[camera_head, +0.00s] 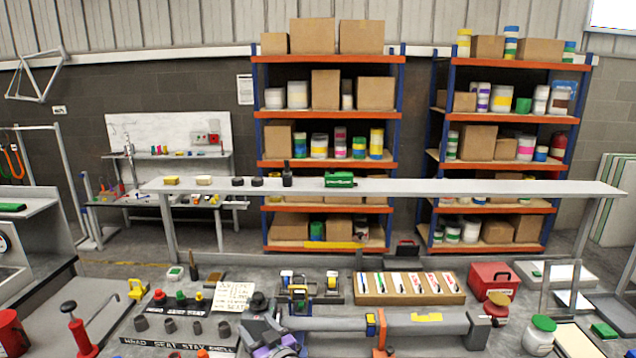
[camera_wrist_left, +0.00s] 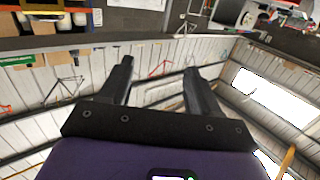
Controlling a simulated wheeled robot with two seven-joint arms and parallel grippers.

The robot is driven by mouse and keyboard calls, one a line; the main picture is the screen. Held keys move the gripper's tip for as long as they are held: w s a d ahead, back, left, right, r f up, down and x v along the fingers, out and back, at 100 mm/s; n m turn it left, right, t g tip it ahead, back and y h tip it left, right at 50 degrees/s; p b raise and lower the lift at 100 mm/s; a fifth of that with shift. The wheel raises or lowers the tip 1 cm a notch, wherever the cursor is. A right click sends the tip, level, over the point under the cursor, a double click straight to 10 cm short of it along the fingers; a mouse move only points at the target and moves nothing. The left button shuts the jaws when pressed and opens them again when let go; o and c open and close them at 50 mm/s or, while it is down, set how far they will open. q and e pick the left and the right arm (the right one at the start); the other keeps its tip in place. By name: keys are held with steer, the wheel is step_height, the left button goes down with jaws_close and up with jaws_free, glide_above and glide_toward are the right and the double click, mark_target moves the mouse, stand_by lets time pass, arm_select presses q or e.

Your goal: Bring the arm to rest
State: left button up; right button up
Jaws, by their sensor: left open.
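My left gripper (camera_head: 258,328) is low in the middle of the head view, at the near edge of the bench, with its purple wrist behind it. In the left wrist view the two dark fingers of this gripper (camera_wrist_left: 157,74) stand apart with nothing between them. Beyond them are the roof and wall panels, so the fingers point away from the bench top. In the head view the fingers are small and hard to pick out among the dark things around them. My right gripper is not in view.
A long grey bar (camera_head: 430,324) lies right of my left gripper. A labelled block with several dark cups (camera_head: 168,325) is on the left. Behind stand a wooden tray (camera_head: 365,297), a red box (camera_head: 492,281) and a long grey shelf (camera_head: 420,187). A green-lidded jar (camera_head: 540,335) stands at right.

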arm_select(q)
step_height(320, 180, down, 8)
steer(key=w+m+h, duration=0.2)
steer(key=w+h, duration=0.1)
steer(key=s+d+f+m+g+h, duration=0.15)
steer(key=s+f+h, duration=0.35)
steer(key=f, duration=0.5)
steer(key=s+d+f+m+g+h, duration=0.1)
steer(key=s+f+g+h, duration=0.15)
steer(key=s+f, duration=0.6)
steer(key=s+d+f+g+h, duration=0.15)
steer(key=s+f+g, duration=0.35)
steer(key=s, duration=0.5)
steer(key=s+d+f+g+h, duration=0.15)
steer(key=s+f+g, duration=0.3)
steer(key=s, duration=0.65)
step_height(320, 180, down, 10)
steer(key=s+b, duration=0.1)
steer(key=b, duration=0.9)
steer(key=shift+s+a+f+h, duration=0.15)
steer(key=shift+a+f+h, duration=0.05)
steer(key=shift+a+h, duration=0.2)
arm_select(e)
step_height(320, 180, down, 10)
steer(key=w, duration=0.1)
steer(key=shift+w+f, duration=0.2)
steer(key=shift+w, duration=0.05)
